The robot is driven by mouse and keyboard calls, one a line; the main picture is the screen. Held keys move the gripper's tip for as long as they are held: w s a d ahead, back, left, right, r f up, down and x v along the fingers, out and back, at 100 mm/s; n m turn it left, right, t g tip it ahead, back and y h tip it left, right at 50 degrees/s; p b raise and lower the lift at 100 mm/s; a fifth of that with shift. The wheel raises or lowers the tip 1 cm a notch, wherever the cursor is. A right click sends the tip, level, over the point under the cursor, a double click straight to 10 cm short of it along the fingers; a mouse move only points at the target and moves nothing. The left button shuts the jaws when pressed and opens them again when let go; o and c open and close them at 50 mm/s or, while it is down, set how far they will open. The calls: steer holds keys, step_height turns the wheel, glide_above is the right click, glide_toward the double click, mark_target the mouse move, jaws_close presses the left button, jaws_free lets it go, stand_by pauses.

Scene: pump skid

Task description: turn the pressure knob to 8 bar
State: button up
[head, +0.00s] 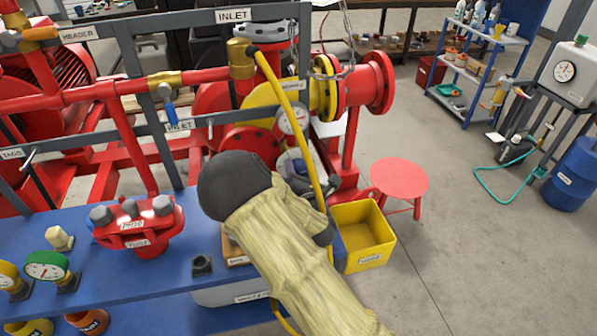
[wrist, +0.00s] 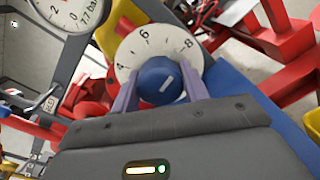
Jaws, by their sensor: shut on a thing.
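The pressure knob (wrist: 152,82) is a round blue knob with a short white mark, in front of a white dial (wrist: 131,55) marked 4, 6 and 8 in the wrist view. My gripper (wrist: 160,87) is shut on the knob, one finger on each side. The white mark slants up to the right, below the 8; its exact reading is unclear. A round white gauge (wrist: 62,14) shows at the top left of the wrist view, cut by the edge; it also shows in the head view (head: 292,120). In the head view my sleeved arm hides the knob.
A yellow hose (head: 291,95) hangs down close beside my arm. A yellow bin (head: 364,262) stands right of the arm, with a red stool (head: 399,178) behind. The blue bench (head: 115,265) holds red fittings.

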steer(key=shift+m, duration=1)
steer(key=o, duration=1)
steer(key=shift+s, duration=0.1)
steer(key=v, duration=0.3)
steer(key=p+v, duration=0.1)
steer(key=v, duration=0.4)
steer(key=shift+s+r+p, duration=0.25)
steer(key=shift+s+p, duration=0.1)
steer(key=p, duration=0.3)
steer(key=shift+s+p, duration=0.3)
